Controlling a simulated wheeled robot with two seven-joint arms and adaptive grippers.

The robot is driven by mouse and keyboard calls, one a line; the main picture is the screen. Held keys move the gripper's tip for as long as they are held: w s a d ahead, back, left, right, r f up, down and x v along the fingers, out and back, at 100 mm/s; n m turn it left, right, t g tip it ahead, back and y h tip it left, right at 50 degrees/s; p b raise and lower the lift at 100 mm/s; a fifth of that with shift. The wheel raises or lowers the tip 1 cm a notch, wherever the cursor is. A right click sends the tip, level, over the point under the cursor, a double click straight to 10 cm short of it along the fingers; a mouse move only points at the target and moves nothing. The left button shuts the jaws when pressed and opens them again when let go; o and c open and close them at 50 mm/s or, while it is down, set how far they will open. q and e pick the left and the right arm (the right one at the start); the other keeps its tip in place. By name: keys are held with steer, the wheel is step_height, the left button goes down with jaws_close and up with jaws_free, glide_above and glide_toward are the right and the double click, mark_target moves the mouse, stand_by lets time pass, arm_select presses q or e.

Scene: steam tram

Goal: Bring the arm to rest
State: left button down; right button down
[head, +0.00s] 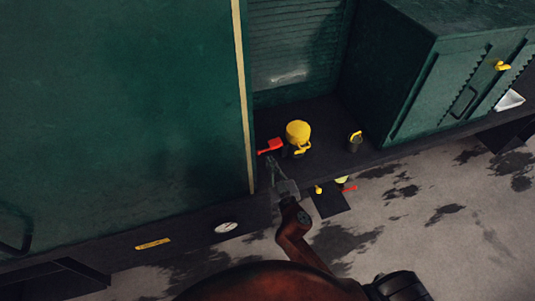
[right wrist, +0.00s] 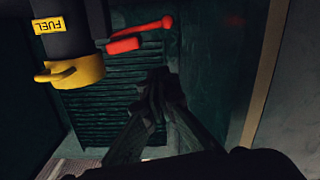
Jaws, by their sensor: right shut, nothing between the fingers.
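My right gripper (head: 272,164) is shut and empty in the head view, at the front edge of the recess in the green tram body (head: 130,110). Its closed fingers also show in the right wrist view (right wrist: 158,85), with nothing between them. A yellow-topped container (head: 298,131) stands on the dark recess floor just beyond and to the right of the fingertips. A red-handled part (head: 270,146) sits beside it, close to the fingertips. The right wrist view shows a dark container with a FUEL label (right wrist: 54,26) and a red lever (right wrist: 140,36). My left gripper is not in view.
A small dark can with a yellow top (head: 355,142) stands right of the container. A green cabinet (head: 450,80) bounds the recess on the right. A round gauge (head: 226,228) and a yellow plate (head: 152,244) are on the lower side. Grey, stained ground (head: 410,215) lies open in front.

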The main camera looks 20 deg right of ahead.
steer(key=shift+s+a+r, duration=0.1)
steer(key=shift+s+r, duration=0.05)
steer(key=shift+s, duration=1.35)
